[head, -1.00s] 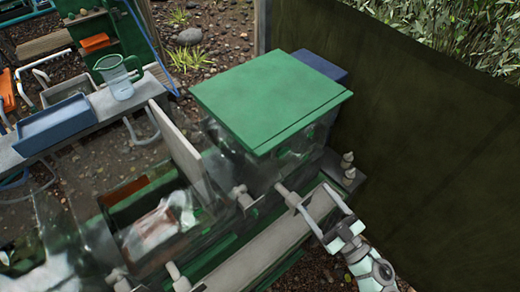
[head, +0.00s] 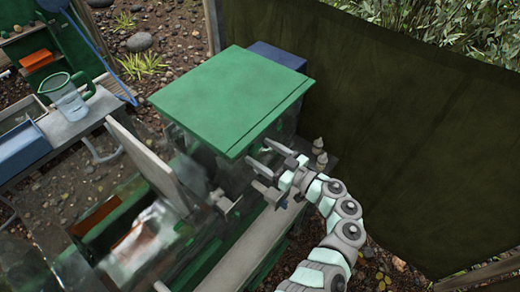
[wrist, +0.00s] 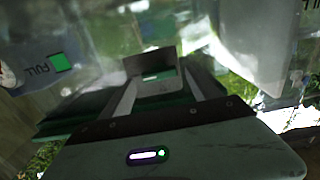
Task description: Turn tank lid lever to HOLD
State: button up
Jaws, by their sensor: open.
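The tank (head: 195,150) is a clear box under a flat green lid (head: 235,95) in the head view. My gripper (head: 262,166) is at the tank's front right corner, just below the lid's edge. Its two fingers are apart. In the wrist view my gripper (wrist: 157,92) also shows open, with a dark plate-like part (wrist: 148,65) ahead between the fingers; I cannot tell whether it is the lever or whether anything touches. A "FULL" label with a green square (wrist: 60,62) shows at left. The lid lever and any HOLD mark cannot be made out.
A grey bracketed fitting (head: 225,201) sticks out of the front, left of my gripper. Pale pointed knobs (head: 320,150) stand close on its right. A dark tarp wall (head: 400,130) limits the right side. A glass jug (head: 68,100) stands on the left bench.

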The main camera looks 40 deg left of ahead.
jog(key=shift+s+a, duration=0.1)
jog(key=shift+a, duration=0.45)
jog(key=c, duration=1.4)
